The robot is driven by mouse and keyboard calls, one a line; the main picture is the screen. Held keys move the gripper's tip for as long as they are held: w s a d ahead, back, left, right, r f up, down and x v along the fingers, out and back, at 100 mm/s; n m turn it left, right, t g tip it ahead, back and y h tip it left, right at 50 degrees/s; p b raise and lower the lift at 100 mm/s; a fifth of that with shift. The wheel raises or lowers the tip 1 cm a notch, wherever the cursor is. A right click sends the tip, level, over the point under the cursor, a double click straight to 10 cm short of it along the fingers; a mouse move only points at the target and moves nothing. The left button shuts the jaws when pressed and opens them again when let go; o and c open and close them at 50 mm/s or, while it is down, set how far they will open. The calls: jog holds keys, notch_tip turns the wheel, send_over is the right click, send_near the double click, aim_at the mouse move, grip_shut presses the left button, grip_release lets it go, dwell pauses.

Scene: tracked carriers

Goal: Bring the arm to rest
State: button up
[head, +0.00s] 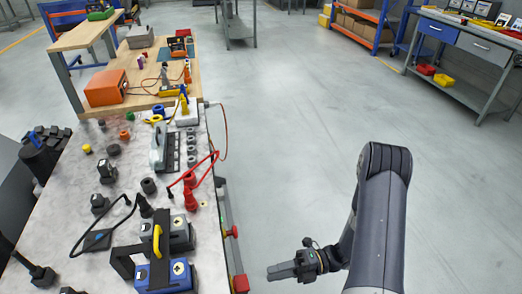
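My arm comes in from the lower right of the head view and bends down. My gripper (283,271) is at its end, over the floor, to the right of the workbench (75,218) and apart from it. Its dark fingers point left toward the bench edge and look close together. At this size I cannot tell whether they are fully shut. I see nothing held in them.
The bench carries blue and grey blocks with a yellow handle (157,241), red connectors (190,195), cables and several small black parts. An orange box (107,87) is at the far end. The grey floor (290,120) is clear. A drawer table (465,45) stands at upper right.

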aim_at(245, 279)
jog(key=p+x, duration=0.1)
jog(key=x, duration=0.8)
jog(key=shift+s+a+r, duration=0.1)
jog(key=shift+s+a, duration=0.05)
jog(key=shift+a, duration=0.05)
jog(key=shift+d+n, duration=0.2)
jog(key=shift+n, duration=0.7)
jog(key=n+b, duration=0.2)
jog(key=n, duration=0.5)
jog(key=shift+r, duration=0.2)
